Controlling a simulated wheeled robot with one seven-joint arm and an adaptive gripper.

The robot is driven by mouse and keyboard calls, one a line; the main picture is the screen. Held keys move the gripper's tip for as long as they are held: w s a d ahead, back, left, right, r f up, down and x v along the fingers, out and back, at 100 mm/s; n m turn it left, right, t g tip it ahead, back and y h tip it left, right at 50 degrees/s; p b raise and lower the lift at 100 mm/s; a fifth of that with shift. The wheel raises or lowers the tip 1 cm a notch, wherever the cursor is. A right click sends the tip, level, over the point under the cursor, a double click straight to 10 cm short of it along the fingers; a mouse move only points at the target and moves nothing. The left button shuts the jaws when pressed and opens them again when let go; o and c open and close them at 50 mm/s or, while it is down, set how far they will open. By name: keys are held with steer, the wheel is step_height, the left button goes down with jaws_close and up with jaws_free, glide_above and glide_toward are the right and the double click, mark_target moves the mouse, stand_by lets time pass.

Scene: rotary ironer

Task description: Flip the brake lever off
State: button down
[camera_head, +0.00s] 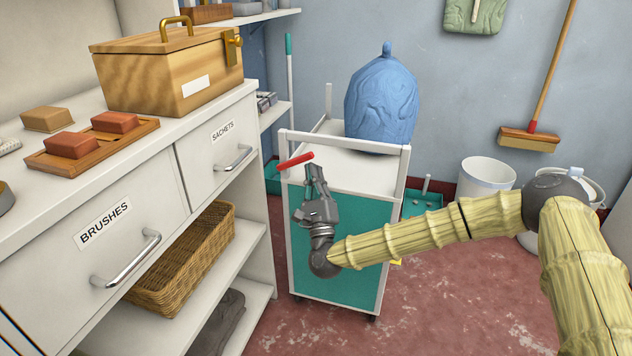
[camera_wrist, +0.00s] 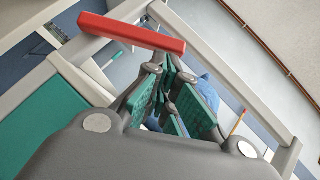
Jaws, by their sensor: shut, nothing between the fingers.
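The brake lever is a red bar (camera_head: 295,160) at the top left of the white and teal cart (camera_head: 342,210). It also shows in the wrist view as a red bar (camera_wrist: 130,32) across the upper left. My gripper (camera_head: 316,172) is shut and empty, its fingers pointing up in front of the cart's near side. In the wrist view the fingertips (camera_wrist: 172,75) sit just below and beside the right end of the red bar. I cannot tell whether they touch it. The lever's pivot is hidden.
A blue tied bag (camera_head: 382,105) stands on the cart top. A white drawer cabinet (camera_head: 140,205) stands close on the left, with a wicker basket (camera_head: 185,262) on its shelf. A white bucket (camera_head: 486,178) and a broom (camera_head: 530,138) are at the back right. The red floor in front is clear.

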mark_target(309, 156)
steer(key=shift+r, duration=0.1)
steer(key=shift+r+n+y+p, duration=0.4)
steer(key=shift+n+p, duration=0.2)
steer(key=shift+n, duration=0.1)
steer(key=shift+r+n+g+p, duration=0.1)
steer(key=shift+n+g+p, duration=0.2)
steer(key=shift+g, duration=0.1)
steer(key=r+n+g+y+p, duration=0.1)
steer(key=r+n+p, duration=0.1)
steer(key=p, duration=0.1)
steer(key=a+r+n+g+y+p, duration=0.1)
steer(key=n+g+y+p, duration=0.1)
steer(key=n+p, duration=0.1)
steer(key=shift+w+r+n+y, duration=0.15)
steer(key=shift+r+n+y, duration=0.15)
steer(key=shift+r, duration=0.05)
steer(key=shift+a+r+n+g+p, duration=0.1)
steer(key=shift+a+n+g+p, duration=0.05)
steer(key=shift+n+g+p, duration=0.4)
steer(key=shift+w, duration=0.1)
